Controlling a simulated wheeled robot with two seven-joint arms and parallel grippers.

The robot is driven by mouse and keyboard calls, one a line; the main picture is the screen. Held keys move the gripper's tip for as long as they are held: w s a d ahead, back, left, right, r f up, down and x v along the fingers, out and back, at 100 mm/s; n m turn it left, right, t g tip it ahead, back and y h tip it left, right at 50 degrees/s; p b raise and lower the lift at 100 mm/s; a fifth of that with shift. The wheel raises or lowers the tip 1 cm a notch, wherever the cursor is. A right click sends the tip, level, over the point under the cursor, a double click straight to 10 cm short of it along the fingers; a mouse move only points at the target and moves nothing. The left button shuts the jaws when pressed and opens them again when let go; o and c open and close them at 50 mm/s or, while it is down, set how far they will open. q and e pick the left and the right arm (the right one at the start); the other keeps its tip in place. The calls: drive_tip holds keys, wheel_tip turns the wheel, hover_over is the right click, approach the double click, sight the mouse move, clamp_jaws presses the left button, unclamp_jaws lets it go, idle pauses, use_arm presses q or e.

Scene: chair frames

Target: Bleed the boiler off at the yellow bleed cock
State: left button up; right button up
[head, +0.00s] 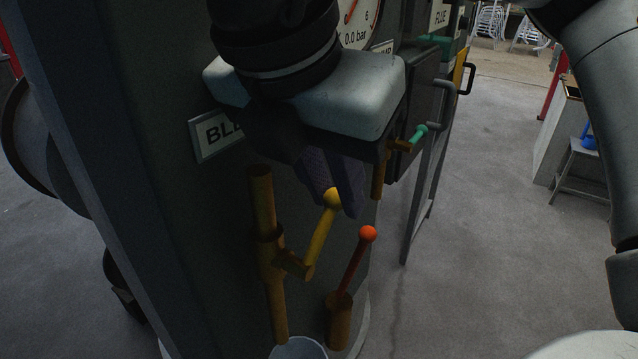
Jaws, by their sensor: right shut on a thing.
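The yellow bleed cock lever (320,237) rises from a brass fitting on the vertical brass pipe (268,243), tilted a little right and tipped with a yellow ball. My right gripper (336,190) comes down from above with its dark fingers shut on the ball end of this lever. The fingers partly hide the top of the ball. A sign starting with "BL" (220,135) is partly covered by the gripper. The boiler (190,260) is the dark body behind. Its gauge (360,22) is partly hidden and shows "0.0 bar". My left gripper is out of view.
A red-orange-knobbed lever (356,262) stands close right of the yellow one. A green-tipped cock (419,133) sits farther back. A pale container (298,348) is under the brass pipe.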

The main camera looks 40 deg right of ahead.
drive_tip(key=shift+w+d+f, duration=0.1)
drive_tip(key=shift+d+f, duration=0.15)
drive_tip(key=shift+f, duration=0.15)
drive_tip(key=shift+b+x, duration=0.9)
drive_tip(key=shift+x, duration=0.15)
drive_tip(key=shift+d, duration=0.1)
drive_tip(key=shift+b+x, duration=1)
drive_tip(key=shift+x, duration=0.1)
